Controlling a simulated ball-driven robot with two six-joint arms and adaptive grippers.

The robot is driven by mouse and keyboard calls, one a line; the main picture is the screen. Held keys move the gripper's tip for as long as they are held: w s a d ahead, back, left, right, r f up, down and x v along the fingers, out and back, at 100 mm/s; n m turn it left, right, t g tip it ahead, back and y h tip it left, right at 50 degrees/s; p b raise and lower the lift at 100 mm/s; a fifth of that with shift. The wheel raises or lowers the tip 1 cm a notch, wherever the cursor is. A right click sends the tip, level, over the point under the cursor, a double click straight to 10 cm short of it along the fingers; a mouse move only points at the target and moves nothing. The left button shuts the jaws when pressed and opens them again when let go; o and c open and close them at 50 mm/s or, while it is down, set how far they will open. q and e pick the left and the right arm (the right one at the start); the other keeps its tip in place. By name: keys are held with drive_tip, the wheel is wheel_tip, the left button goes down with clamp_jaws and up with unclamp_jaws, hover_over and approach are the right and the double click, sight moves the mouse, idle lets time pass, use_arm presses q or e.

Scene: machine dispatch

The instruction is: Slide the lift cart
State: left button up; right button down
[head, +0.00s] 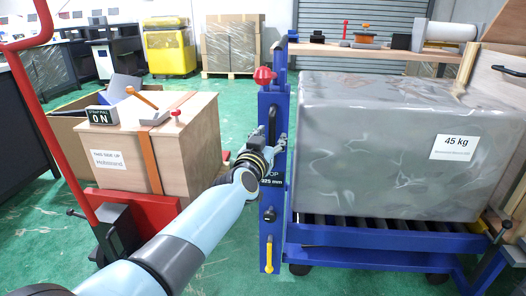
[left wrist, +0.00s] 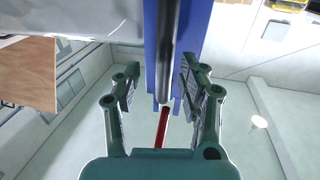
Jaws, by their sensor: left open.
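The blue lift cart (head: 375,236) stands at the right with a roller top and dark wheels. It carries a large grey wrapped block (head: 385,140) labelled 45 kg. Its blue upright post (head: 268,220) has a red knob (head: 264,77) on top and a yellow lever low down. My left gripper (head: 279,143) is at this post. In the left wrist view the open fingers (left wrist: 160,85) lie on either side of a dark upright bar (left wrist: 166,50) on the blue post. I cannot tell whether they touch it. My right gripper is not in view.
A wooden crate (head: 190,150) and a red hand truck (head: 150,203) stand at the left, near my left arm. A bench (head: 340,49) with small items stands behind the block. A yellow bin (head: 168,52) is farther back. Green floor is clear between crate and cart.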

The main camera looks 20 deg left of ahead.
use_arm(q)
drive_tip(key=s, duration=0.9)
drive_tip(key=shift+d, duration=0.25)
drive_tip(key=shift+f, duration=0.1)
